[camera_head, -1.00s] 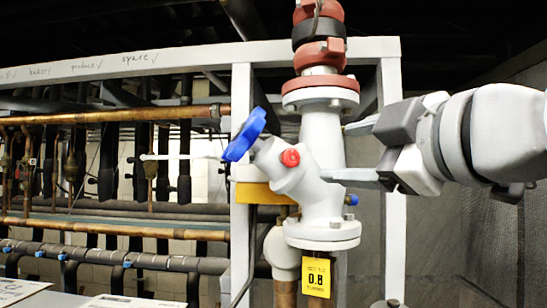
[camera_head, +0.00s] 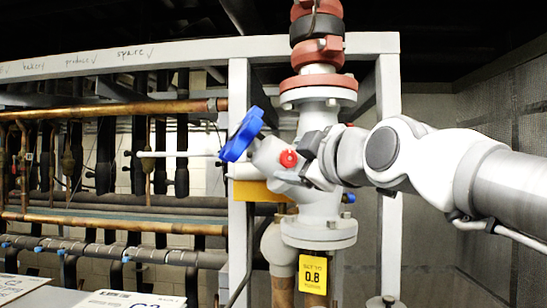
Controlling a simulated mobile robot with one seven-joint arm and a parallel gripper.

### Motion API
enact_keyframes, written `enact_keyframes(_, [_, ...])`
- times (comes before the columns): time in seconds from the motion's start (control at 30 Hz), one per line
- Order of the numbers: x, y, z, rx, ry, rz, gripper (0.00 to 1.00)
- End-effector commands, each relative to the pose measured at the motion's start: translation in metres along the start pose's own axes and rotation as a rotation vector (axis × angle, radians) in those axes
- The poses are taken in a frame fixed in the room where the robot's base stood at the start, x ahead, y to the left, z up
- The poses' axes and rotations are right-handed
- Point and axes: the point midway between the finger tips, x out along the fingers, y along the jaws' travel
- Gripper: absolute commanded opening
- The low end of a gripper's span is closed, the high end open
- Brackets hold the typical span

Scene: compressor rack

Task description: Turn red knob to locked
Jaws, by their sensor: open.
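The red knob (camera_head: 288,158) is a small round cap on the side of the white valve body (camera_head: 265,153). A blue handwheel (camera_head: 242,134) sits on the valve's upper left. My gripper (camera_head: 296,160) is at the valve, its fingers pointing left toward the red knob. One finger shows just below the knob and the other just above and to its right. The jaws are open. I cannot tell whether a finger touches the knob. My wrist and arm cover the right part of the valve body.
White frame posts (camera_head: 239,190) stand left and right of the valve. A yellow tag (camera_head: 313,275) hangs below the lower flange (camera_head: 319,233). Red pipe fittings (camera_head: 318,60) are above. Copper pipes (camera_head: 110,110) run at left.

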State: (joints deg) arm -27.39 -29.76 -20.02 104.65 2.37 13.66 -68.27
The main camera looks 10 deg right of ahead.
Motion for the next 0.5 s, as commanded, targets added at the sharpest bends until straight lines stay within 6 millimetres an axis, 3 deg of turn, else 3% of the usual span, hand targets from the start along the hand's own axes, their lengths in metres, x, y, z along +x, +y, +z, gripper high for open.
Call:
enact_keyframes(0.13, [-0.0001, 0.0, 0.0002, 0.0, 0.0, 0.0, 0.7])
enact_keyframes(0.5, [-0.0003, -0.0001, 0.0003, 0.0, -0.001, 0.0, 0.03])
